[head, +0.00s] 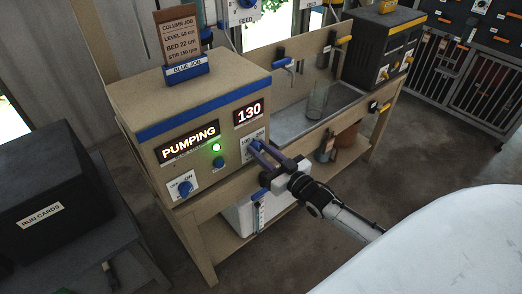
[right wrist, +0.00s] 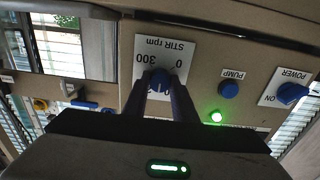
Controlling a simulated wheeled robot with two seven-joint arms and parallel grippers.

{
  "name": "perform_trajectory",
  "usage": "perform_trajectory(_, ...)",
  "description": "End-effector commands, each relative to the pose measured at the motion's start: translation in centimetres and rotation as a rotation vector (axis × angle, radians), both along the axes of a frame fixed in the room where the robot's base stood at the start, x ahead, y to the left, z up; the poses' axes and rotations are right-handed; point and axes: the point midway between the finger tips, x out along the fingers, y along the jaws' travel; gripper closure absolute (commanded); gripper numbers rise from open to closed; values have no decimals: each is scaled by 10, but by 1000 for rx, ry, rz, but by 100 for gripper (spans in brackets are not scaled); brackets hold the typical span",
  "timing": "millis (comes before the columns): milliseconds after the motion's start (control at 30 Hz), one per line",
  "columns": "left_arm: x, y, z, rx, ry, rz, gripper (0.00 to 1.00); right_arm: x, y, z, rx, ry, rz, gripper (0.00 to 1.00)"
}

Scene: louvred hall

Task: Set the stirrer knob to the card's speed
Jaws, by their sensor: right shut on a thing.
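A brown card (head: 180,36) stands in a blue holder marked BLUE JOB on top of the control box (head: 200,98). It reads COLUMN JOB, LEVEL 60 cm, BED 22 cm and STIR 150 rpm. A red display (head: 249,112) on the box front shows 130. My right gripper (head: 262,150) reaches the box front from the right. In the right wrist view its fingers are shut on the blue stirrer knob (right wrist: 160,79), on a white STIR rpm plate (right wrist: 178,52) that appears upside down with 0 and 300. The fingers mostly hide the knob in the head view. My left gripper is out of view.
A second display (head: 188,143) reads PUMPING, beside a lit green lamp (head: 216,148). The blue PUMP button (right wrist: 229,90) and POWER knob (right wrist: 292,93) share the panel. A black RUN CARDS box (head: 60,175) stands at left.

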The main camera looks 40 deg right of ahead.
Motion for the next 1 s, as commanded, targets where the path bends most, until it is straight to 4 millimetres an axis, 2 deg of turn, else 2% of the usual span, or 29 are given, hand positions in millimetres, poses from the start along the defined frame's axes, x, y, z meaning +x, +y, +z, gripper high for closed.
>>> perform_trajectory(233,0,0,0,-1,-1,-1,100,0,0,-1,-1,2,0,98)
perform_trajectory(267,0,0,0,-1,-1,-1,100,0,0,-1,-2,2,0,70)
perform_trajectory(333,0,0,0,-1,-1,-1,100,0,0,-1,-2,2,0,58)
perform_trajectory(367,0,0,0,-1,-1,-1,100,0,0,-1,-2,1,0,57)
perform_trajectory(633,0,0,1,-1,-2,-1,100,-1,0,0,-2,1,0,57)
perform_trajectory(733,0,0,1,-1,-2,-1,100,-6,0,-1,-2,1,1,57)
perform_trajectory(867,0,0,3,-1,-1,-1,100,-26,-2,-1,-3,4,0,57)
perform_trajectory(1000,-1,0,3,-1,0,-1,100,-54,-4,-1,-3,5,0,57)
